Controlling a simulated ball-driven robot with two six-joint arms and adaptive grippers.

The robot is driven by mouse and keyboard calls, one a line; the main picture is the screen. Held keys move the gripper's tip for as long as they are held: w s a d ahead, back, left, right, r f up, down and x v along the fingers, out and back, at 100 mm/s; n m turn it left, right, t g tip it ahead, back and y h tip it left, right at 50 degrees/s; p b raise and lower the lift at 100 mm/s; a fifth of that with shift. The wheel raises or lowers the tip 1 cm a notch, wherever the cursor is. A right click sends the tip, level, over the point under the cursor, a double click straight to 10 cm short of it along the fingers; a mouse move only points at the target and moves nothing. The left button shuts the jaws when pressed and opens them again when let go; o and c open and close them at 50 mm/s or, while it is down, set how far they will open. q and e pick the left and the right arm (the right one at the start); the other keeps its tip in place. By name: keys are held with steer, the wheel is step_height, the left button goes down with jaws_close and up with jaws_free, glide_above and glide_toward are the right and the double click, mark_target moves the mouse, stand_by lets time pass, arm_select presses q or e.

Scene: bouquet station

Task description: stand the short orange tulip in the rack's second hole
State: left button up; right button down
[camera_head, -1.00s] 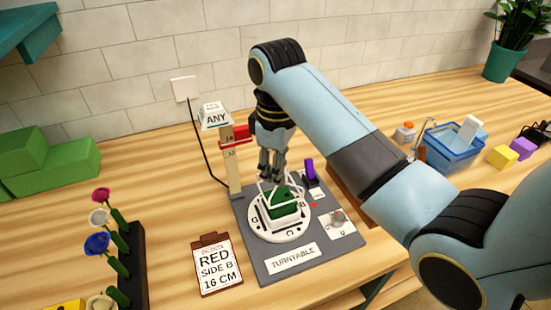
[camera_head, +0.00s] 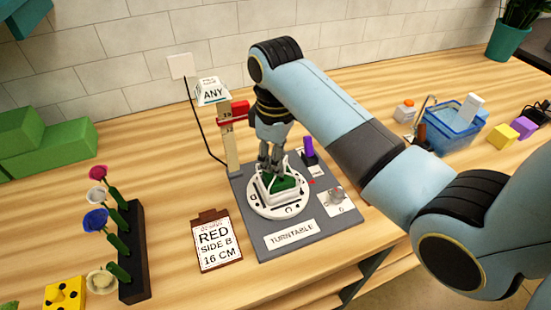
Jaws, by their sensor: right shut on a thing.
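My right gripper (camera_head: 271,164) points down over the turntable (camera_head: 292,234). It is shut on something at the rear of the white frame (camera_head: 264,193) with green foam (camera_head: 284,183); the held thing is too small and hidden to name. I cannot make out an orange tulip; the gripper may hide it. The black rack (camera_head: 134,252) stands at the left. I cannot tell which hole is the second. My left gripper is not in view.
A ruler post (camera_head: 231,150) with a red slider (camera_head: 234,112) and an ANY sign (camera_head: 213,92) rises behind the turntable. An order card (camera_head: 216,245) reads RED, SIDE B, 16 CM. A blue tub (camera_head: 453,138) stands right. Table between rack and card is clear.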

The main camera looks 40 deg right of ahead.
steer(key=shift+r+p, duration=0.1)
steer(key=shift+p, duration=0.25)
steer(key=shift+f, duration=0.25)
stand_by(1.5)
steer(key=c, duration=1.3)
jaws_free()
steer(key=shift+o, duration=0.2)
steer(key=o, duration=0.4)
steer(key=shift+r, duration=3.55)
